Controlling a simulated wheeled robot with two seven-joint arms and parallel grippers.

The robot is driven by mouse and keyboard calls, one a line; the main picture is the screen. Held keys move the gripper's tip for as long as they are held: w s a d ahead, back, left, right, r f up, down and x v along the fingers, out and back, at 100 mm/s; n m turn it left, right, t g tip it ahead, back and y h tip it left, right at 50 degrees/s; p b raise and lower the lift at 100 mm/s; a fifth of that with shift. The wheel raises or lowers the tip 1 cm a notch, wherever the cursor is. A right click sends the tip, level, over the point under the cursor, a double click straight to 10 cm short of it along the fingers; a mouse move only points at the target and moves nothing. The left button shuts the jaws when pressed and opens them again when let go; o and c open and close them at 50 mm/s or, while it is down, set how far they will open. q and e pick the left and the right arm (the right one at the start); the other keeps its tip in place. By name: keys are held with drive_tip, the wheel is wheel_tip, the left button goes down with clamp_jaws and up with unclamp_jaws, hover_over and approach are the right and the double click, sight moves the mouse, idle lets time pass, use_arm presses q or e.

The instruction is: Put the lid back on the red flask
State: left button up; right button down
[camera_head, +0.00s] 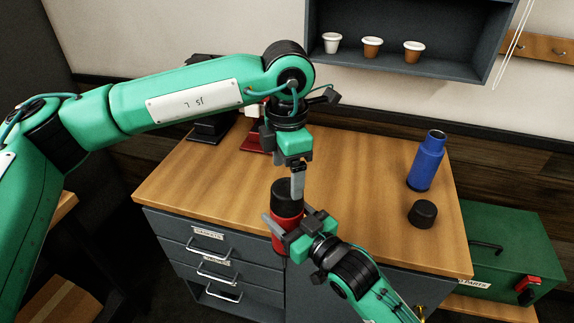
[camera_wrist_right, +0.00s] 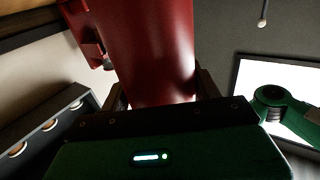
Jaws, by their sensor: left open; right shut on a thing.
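The red flask (camera_head: 285,213) is upright over the front part of the wooden counter. My right gripper (camera_head: 288,230) is shut around its body; the right wrist view shows the red body (camera_wrist_right: 155,50) between the fingers. A black lid (camera_head: 287,190) is on top of the red flask; I cannot tell whether it is fully seated. Whether the fingers touch the lid is unclear.
An open blue flask (camera_head: 426,162) stands at the right of the counter (camera_head: 360,170), with another black lid (camera_head: 422,214) in front of it. A green toolbox (camera_head: 505,245) is at the right. Cups stand on a shelf (camera_head: 400,65) above. The counter's middle is clear.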

sight(287, 186)
use_arm(q)
drive_tip(key=shift+r+n, duration=0.55)
drive_tip(key=shift+n, duration=0.25)
drive_tip(key=shift+f, duration=4)
drive_tip(key=shift+c, duration=0.2)
drive_tip(key=c, duration=1)
drive_tip(key=o, duration=1.2)
drive_tip(key=shift+r, duration=0.1)
wheel_tip(287, 186, up, 12)
drive_tip(key=shift+f, duration=0.1)
drive_tip(key=shift+w, duration=0.1)
